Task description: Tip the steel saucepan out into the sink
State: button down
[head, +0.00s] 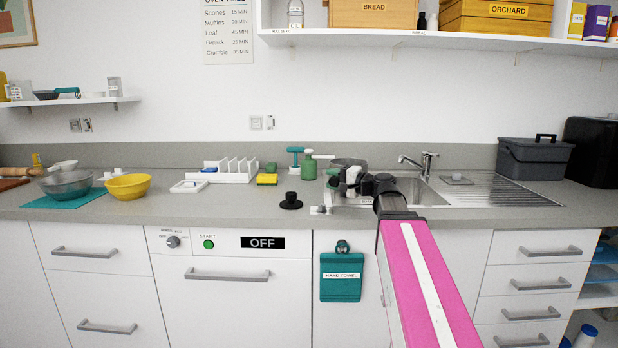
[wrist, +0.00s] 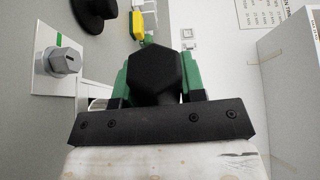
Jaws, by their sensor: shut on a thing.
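My gripper (head: 346,182) is over the left part of the sink (head: 425,193) in the head view. In the wrist view its green fingers (wrist: 160,82) are shut on both sides of a black hexagonal handle end (wrist: 157,72). A grey, rounded metal piece (head: 348,163) shows just behind my gripper in the head view; it appears to be the steel saucepan, mostly hidden. The wrist view is rolled to its side, with the wall poster at the right. I cannot see the pan's contents or its exact tilt.
The tap (head: 420,165) stands behind the sink, with a ribbed drainer to its right. A green bottle (head: 309,166), a yellow sponge (head: 267,179) and a black knob-topped disc (head: 291,201) are left of my gripper. A shelf (head: 400,39) hangs above.

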jog(key=s+d+t, duration=0.1)
jog(key=s+d, duration=0.2)
jog(key=d, duration=0.6)
jog(key=shift+s+d+f+m+h, duration=0.2)
jog(key=shift+f+m+h, duration=0.1)
jog(key=shift+f+h, duration=0.1)
jog(key=w+d+r+m+g, duration=0.1)
jog(key=w+r+m, duration=0.3)
jog(key=r+m, duration=0.4)
notch_tip(320, 180, up, 3)
jog(key=shift+w+d+g+h, duration=0.4)
jog(key=shift+d, duration=0.25)
dwell(0.9)
jog(key=shift+w+d+r+m, duration=0.4)
jog(key=shift+w+r+m, duration=0.2)
jog(key=shift+w, duration=0.15)
jog(key=shift+w+d+r+m, duration=0.35)
jog(key=shift+w+r+m, duration=0.15)
jog(key=shift+w+r, duration=0.15)
dwell(2.8)
